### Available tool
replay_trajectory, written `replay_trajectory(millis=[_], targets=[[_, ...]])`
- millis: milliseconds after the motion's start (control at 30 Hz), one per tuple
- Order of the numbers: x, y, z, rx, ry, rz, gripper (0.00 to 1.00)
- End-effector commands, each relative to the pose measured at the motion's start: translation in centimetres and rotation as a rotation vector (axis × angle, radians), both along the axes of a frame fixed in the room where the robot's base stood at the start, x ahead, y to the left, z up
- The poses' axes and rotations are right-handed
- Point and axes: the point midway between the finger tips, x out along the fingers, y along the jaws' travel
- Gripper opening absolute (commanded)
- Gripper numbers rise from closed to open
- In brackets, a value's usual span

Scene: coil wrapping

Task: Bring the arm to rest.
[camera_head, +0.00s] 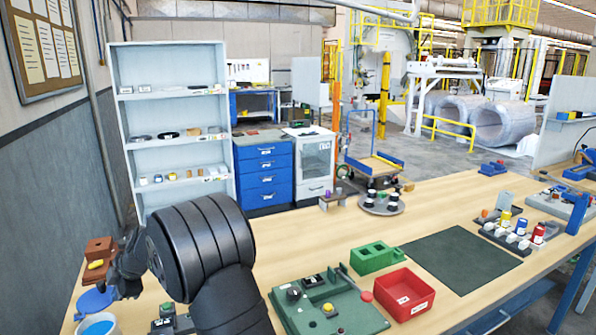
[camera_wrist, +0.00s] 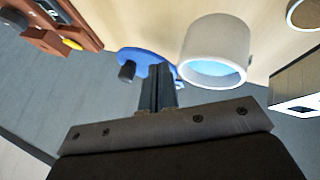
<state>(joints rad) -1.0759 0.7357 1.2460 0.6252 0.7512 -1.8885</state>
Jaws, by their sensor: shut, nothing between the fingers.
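My arm is folded at the left end of the wooden table in the head view, its dark rounded links large in the foreground. My gripper (camera_wrist: 157,88) shows in the wrist view with its two dark fingers together and nothing between them. In the head view the gripper is small and partly hidden beside the dark arm link. In the wrist view a blue disc (camera_wrist: 130,57) with a dark knob lies just beyond the fingertips. A white cup (camera_wrist: 205,68) with a pale blue inside is to its right. I cannot tell whether the fingertips touch the disc.
A reddish-brown block (camera_head: 100,248) with a yellow piece stands at the table's left end. A green fixture (camera_head: 330,310), a green block (camera_head: 373,257), a red bin (camera_head: 404,293) and a dark green mat (camera_head: 465,260) lie right of the arm. Bare tabletop (camera_head: 300,240) lies behind them.

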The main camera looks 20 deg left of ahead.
Motion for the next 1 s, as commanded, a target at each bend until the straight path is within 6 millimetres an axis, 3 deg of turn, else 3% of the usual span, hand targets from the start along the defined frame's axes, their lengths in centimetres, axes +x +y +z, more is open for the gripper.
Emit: replay_trajectory(millis=[400,1000], targets=[[-2.0,-1.7,0.1,0.002,-0.001,-0.25,0.0],[-4.0,-2.8,0.0,0.002,-0.001,-0.466,0.0]])
